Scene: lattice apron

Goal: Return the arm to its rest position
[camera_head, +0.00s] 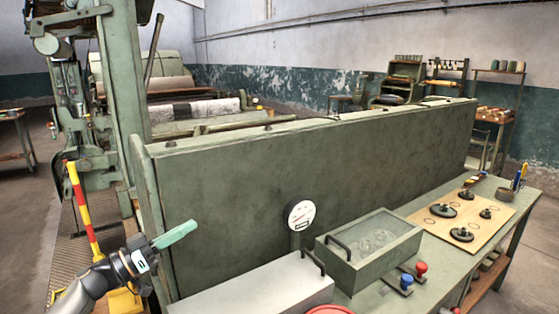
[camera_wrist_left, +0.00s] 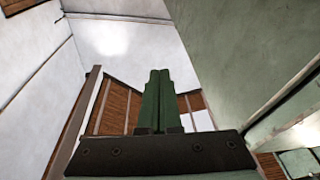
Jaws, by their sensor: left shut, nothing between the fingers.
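My left arm comes in from the lower left in the head view. Its left gripper (camera_head: 194,225) has green fingers that are shut, with nothing between them. It is raised in the air in front of the left end of the long green machine panel (camera_head: 300,190), pointing right and slightly up. In the left wrist view the two green fingers (camera_wrist_left: 159,74) lie side by side, pressed together and empty. Whether the gripper touches the panel cannot be told, but no contact shows. My right gripper is in neither view.
A red and yellow striped lever (camera_head: 82,208) stands close beside my left arm. A dial gauge (camera_head: 300,214), a lidded green box (camera_head: 369,249) and a wooden board with dark knobbed pieces (camera_head: 467,238) are on the bench to the right. Open floor (camera_head: 30,215) lies at far left.

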